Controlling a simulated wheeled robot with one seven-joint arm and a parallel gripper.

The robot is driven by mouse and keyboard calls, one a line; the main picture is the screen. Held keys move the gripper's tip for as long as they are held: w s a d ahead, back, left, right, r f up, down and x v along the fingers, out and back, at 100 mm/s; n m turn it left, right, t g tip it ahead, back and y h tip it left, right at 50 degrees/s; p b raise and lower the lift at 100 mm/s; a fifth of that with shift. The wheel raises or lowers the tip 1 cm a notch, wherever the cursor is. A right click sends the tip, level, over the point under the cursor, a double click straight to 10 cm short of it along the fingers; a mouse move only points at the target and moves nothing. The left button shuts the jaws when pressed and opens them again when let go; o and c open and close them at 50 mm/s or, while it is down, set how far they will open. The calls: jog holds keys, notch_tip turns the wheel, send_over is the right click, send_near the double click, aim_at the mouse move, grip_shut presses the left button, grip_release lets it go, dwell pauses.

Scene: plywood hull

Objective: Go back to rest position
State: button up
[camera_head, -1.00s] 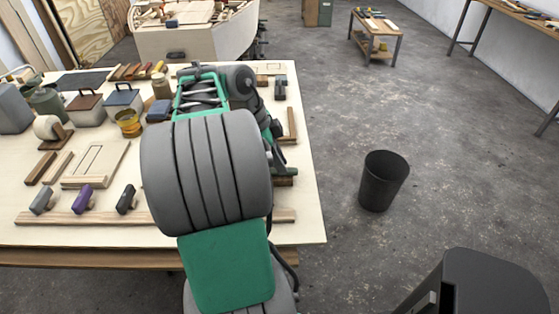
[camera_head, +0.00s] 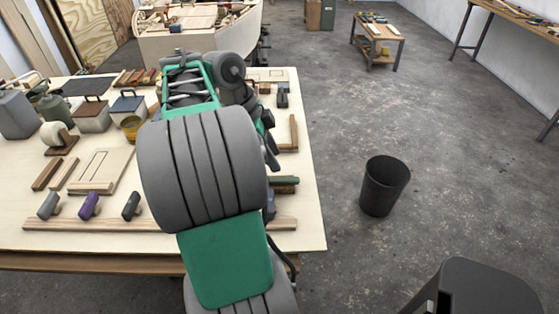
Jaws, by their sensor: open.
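My arm reaches out over the workbench (camera_head: 110,238) from the near side. Its large grey ribbed link covers much of the middle of the bench. My gripper (camera_head: 271,156) shows only in part at the right side of the arm, beyond the ribbed link. It is open, and I see nothing held in it. It is above the right part of the bench, close to a dark green item (camera_head: 286,181) lying on a wooden block. The arm hides what lies directly under it.
A purple-handled tool (camera_head: 89,205) lies near a long wooden strip (camera_head: 120,224). A black bin (camera_head: 384,186) stands on open floor to the right. A black stool (camera_head: 485,285) is at the lower right.

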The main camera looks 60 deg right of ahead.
jog(key=shift+v, duration=0.9)
jog(key=w+a+f+n+t+h, duration=0.2)
jog(key=w+a+n+t, duration=0.2)
jog(key=w+a+n, duration=0.95)
jog(key=a+f+n, duration=0.1)
jog(key=a+n, duration=0.2)
jog(key=a, duration=0.1)
jog(key=w+a+f+n+t+y, duration=0.1)
jog(key=a+n, duration=0.3)
jog(key=a+f+n+t, duration=0.1)
jog(key=a+n, duration=0.2)
jog(key=a, duration=0.1)
jog(key=shift+w+a+n+y, duration=0.3)
jog(key=shift+w+n+y, duration=0.05)
jog(key=shift+w+y, duration=0.05)
jog(key=s+a+f+n+t+y, duration=0.1)
jog(key=a+f+n+y, duration=0.1)
jog(key=a+n, duration=0.4)
jog(key=a, duration=0.4)
jog(key=shift+s+a+f+n, duration=0.3)
jog(key=shift+s+a+f, duration=0.05)
jog(key=shift+s, duration=0.05)
